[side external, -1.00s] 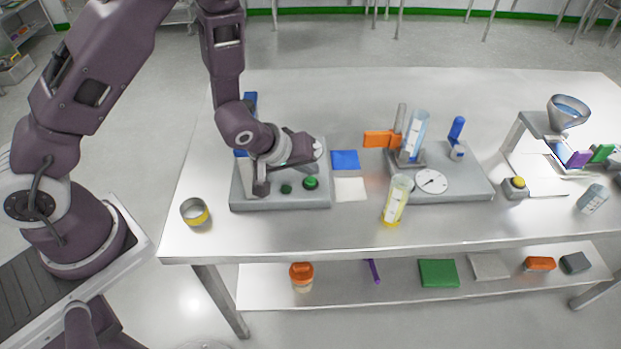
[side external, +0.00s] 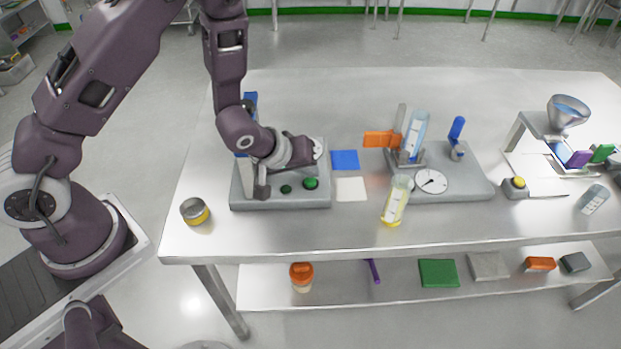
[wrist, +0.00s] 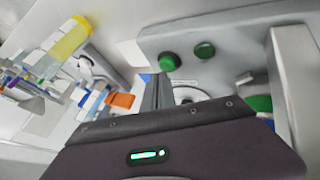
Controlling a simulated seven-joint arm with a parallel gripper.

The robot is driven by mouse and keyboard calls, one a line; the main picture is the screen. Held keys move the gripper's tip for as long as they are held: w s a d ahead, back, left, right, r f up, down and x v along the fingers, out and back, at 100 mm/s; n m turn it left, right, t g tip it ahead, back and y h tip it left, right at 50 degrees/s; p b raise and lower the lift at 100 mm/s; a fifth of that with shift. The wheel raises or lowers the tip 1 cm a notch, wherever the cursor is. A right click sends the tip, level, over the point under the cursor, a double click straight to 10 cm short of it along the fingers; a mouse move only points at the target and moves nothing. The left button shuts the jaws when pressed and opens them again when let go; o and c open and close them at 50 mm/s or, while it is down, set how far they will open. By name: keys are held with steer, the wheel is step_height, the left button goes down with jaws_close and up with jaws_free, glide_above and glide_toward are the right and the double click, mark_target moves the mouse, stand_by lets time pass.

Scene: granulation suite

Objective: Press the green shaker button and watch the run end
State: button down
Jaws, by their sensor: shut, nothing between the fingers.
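The grey shaker base (side external: 240,203) is at the left of the table. A larger, brighter green button (side external: 310,183) and a smaller, darker green button (side external: 286,188) sit near its front edge. In the wrist view, the brighter button (wrist: 169,62) and the darker button (wrist: 205,50) are both uncovered. My wrist hides the middle of the shaker.
An upright grey post (wrist: 295,90) stands close to my gripper. A round tin (side external: 195,212) is left of the base, with blue (side external: 345,160) and white (side external: 350,189) squares to its right. A yellow-based cylinder (side external: 395,203) stands near the dial stand (side external: 470,185).

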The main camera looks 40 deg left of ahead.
mark_target(309, 181)
steer(key=shift+f, duration=0.5)
stand_by(0.4)
steer(key=shift+r, duration=0.95)
steer(key=shift+r, duration=2.5)
